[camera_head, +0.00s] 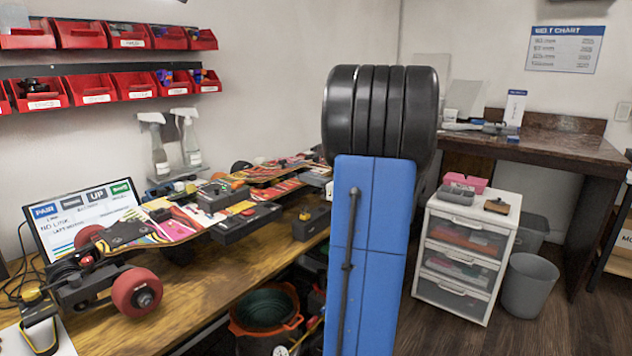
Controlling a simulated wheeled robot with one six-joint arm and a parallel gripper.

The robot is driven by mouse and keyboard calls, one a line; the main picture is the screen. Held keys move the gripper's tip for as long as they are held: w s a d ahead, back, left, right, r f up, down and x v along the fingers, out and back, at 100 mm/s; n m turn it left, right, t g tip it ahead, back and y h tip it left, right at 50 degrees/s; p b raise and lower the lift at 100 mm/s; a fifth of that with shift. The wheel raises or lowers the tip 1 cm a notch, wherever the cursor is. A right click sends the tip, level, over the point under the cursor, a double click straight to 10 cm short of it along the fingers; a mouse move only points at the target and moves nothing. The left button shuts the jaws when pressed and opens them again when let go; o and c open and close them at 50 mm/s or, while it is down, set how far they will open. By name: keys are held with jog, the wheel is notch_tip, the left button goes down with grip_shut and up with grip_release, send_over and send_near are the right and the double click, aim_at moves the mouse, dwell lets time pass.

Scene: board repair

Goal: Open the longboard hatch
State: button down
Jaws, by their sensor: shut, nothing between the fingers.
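A longboard (150,226) with a colourful deck and red wheels lies on the wooden workbench at the left. A dark box (222,195) with a small orange-red part sits on or beside it, and a second dark box (245,220) is just to the right. I cannot tell which part is the hatch or whether it is open or shut. My blue arm link with its black ribbed joint fills the centre and hides part of the scene behind. My gripper is not in view.
The workbench (190,305) also holds a screen (85,212), spray bottles (158,150) and another colourful deck. Red bins (85,92) hang on the wall. A white drawer unit (465,250) and grey bin (530,285) stand at the right. An orange-rimmed bucket (265,310) is under the bench.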

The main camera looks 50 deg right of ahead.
jog(key=shift+w+a, duration=0.15)
jog(key=shift+w, duration=1.95)
jog(key=shift+r, duration=0.35)
